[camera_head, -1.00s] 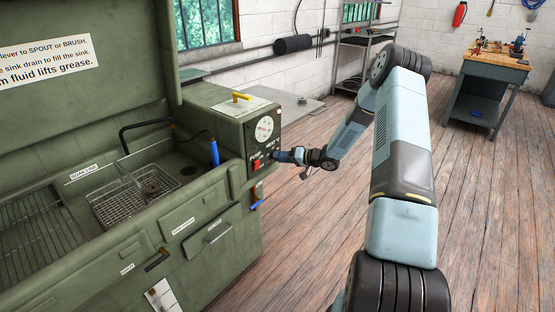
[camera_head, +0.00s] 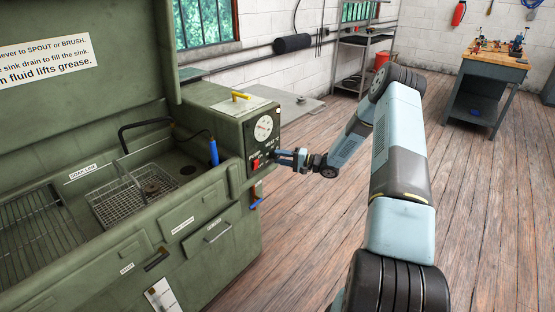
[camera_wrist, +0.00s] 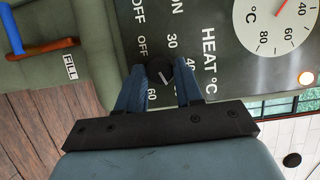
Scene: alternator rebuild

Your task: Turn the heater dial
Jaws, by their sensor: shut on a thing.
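The heater dial (camera_wrist: 159,72) is a small black knob with a pale pointer line, on the grey control panel (camera_wrist: 214,95) marked HEAT °C. In the wrist view my gripper (camera_wrist: 160,82) has its two blue fingers on either side of the dial, shut on it. The pointer slants toward the 60 end of the scale; the fingers hide part of the markings. In the head view my gripper (camera_head: 277,154) reaches the front of the green washer's control box (camera_head: 262,137), and the dial is hidden behind the fingers.
A temperature gauge (camera_head: 263,128) and a red switch (camera_head: 256,164) are on the same panel. A lit lamp (camera_wrist: 305,78) shows at the right in the wrist view. A blue-handled valve (camera_wrist: 38,48) sits near the FILL label. The floor right of the washer is clear.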

